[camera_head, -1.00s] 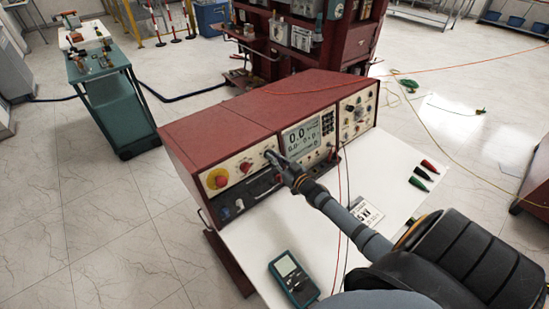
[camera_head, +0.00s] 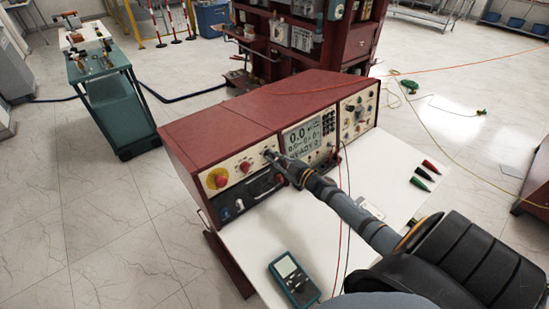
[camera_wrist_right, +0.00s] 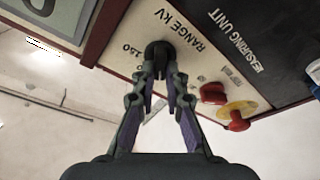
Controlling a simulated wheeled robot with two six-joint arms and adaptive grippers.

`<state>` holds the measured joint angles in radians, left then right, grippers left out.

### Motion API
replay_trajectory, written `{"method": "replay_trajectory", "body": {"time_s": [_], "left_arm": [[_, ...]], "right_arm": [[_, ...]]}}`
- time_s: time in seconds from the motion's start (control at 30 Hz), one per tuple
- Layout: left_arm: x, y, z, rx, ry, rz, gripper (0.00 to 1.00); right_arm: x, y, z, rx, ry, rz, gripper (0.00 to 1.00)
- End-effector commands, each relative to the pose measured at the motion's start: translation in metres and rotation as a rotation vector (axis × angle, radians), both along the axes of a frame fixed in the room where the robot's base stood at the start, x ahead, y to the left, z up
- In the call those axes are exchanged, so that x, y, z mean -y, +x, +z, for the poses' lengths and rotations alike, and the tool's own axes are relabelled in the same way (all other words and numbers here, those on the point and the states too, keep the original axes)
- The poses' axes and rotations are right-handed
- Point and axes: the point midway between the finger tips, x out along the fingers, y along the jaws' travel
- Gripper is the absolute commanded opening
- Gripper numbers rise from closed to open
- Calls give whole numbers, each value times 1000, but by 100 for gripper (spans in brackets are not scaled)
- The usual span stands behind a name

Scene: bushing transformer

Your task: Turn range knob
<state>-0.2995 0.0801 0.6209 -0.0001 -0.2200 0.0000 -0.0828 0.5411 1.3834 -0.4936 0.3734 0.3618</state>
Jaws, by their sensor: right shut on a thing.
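The range knob (camera_wrist_right: 159,54) is a black round knob on the cream panel, under the "RANGE kV" lettering in the right wrist view. My right gripper (camera_wrist_right: 160,72) has its two fingertips closed on the sides of this knob. In the head view my right gripper (camera_head: 275,158) reaches the front panel of the red console (camera_head: 225,115), and its fingers largely hide the knob there. My left gripper is not in view.
A red button (camera_head: 245,166) and a red knob on a yellow disc (camera_head: 217,179) sit left of the gripper. The display (camera_head: 302,138) is to its right. A handheld meter (camera_head: 293,279), red and green clips (camera_head: 420,184) and hanging cables lie on or over the white worktop (camera_head: 250,235).

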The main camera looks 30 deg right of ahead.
Motion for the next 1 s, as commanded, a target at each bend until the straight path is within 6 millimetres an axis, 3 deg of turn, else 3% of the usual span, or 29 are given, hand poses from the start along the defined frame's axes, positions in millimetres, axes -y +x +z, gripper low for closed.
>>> {"method": "replay_trajectory", "body": {"time_s": [0.5, 1.0], "left_arm": [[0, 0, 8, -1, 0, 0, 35], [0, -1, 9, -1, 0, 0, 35]], "right_arm": [[0, 0, -1, 24, -324, 78, 0], [-1, -1, -2, 30, -391, 94, 0]]}}
